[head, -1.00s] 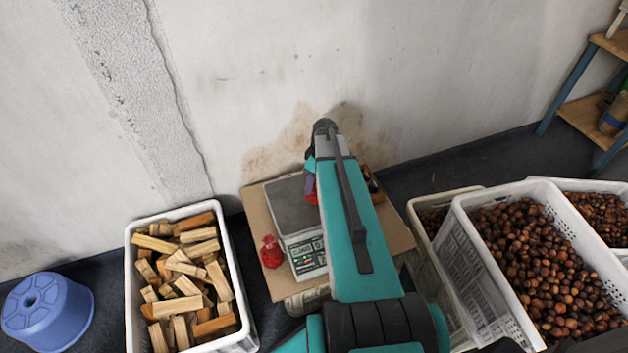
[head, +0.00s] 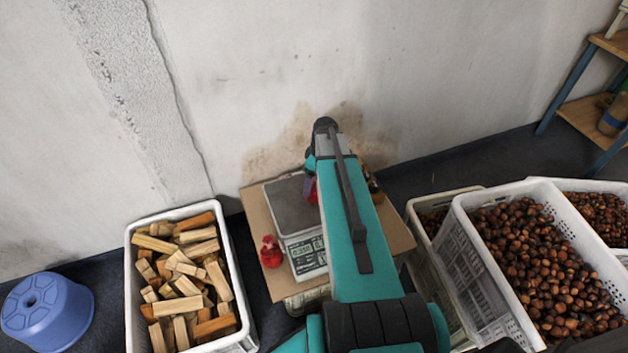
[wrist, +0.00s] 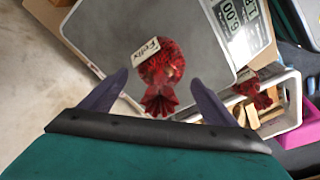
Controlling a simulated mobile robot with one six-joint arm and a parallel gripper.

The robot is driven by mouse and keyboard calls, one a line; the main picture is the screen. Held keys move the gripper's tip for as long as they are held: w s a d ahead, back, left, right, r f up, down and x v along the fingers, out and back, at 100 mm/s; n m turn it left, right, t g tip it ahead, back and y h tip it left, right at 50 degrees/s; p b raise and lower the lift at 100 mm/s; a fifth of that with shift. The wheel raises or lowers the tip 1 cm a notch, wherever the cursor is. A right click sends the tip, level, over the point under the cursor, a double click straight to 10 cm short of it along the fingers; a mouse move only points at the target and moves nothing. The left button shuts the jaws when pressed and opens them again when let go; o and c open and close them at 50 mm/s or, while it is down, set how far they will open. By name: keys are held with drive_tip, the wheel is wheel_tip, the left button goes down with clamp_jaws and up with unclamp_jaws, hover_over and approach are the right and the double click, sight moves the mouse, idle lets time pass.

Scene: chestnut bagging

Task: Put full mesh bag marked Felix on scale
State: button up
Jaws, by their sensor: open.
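The red mesh bag with a white tag reading Felix (wrist: 162,68) appears to rest on the scale's grey plate in the wrist view, its gathered neck toward my gripper. My gripper (wrist: 160,78) is open, with its purple fingers apart on either side of the bag. In the head view the bag (head: 311,190) shows only as a red patch beside my arm, which hides the rest. The scale (head: 291,206) has its grey plate toward the wall and its display at the front.
The scale stands on a brown board (head: 258,207). A second red mesh bag (head: 270,252) sits left of the scale. A crate of wood pieces (head: 139,243) stands to the left, beside a blue tub (head: 47,312). Crates of chestnuts (head: 457,234) stand to the right.

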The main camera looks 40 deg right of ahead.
drive_tip(key=shift+s+d+r, duration=0.15)
drive_tip(key=shift+s+r, duration=0.1)
drive_tip(key=shift+r, duration=1.6)
drive_tip(key=shift+s+d+r, duration=0.15)
drive_tip(key=shift+s+r, duration=0.05)
drive_tip(key=shift+r, duration=1.6)
drive_tip(key=shift+s+d+r, duration=0.15)
drive_tip(key=shift+s+r, duration=0.1)
drive_tip(key=shift+r, duration=1.6)
drive_tip(key=shift+f, duration=0.1)
